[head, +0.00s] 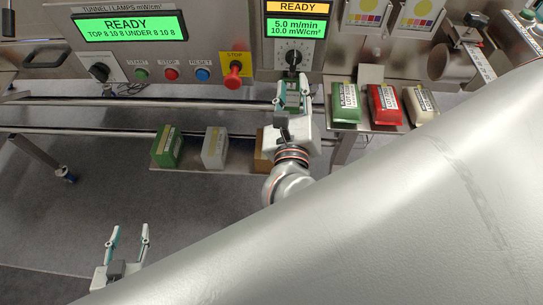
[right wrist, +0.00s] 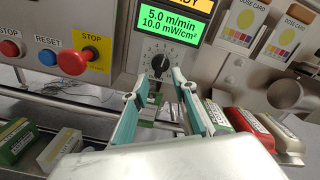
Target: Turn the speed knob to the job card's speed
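The black speed knob (head: 292,58) sits on a white dial plate under a green display (head: 297,27) reading 5.0 m/min and 10.0 mW/cm². It also shows in the right wrist view (right wrist: 160,63). My right gripper (head: 293,82) is just below the knob in the head view. In the right wrist view its two fingers (right wrist: 160,86) are apart, with the knob seen beyond the gap between their tips; whether they touch it I cannot tell. My left gripper (head: 128,230) is open and empty over the floor. No card is legible as the job card; two dose cards (head: 363,12) hang upper right.
Left of the dial are a red emergency stop (head: 233,76), several push buttons (head: 172,74) and another black knob (head: 99,72). Green, red and cream packs (head: 384,104) lie on a shelf right of my right gripper. More boxes (head: 214,148) stand on a lower shelf.

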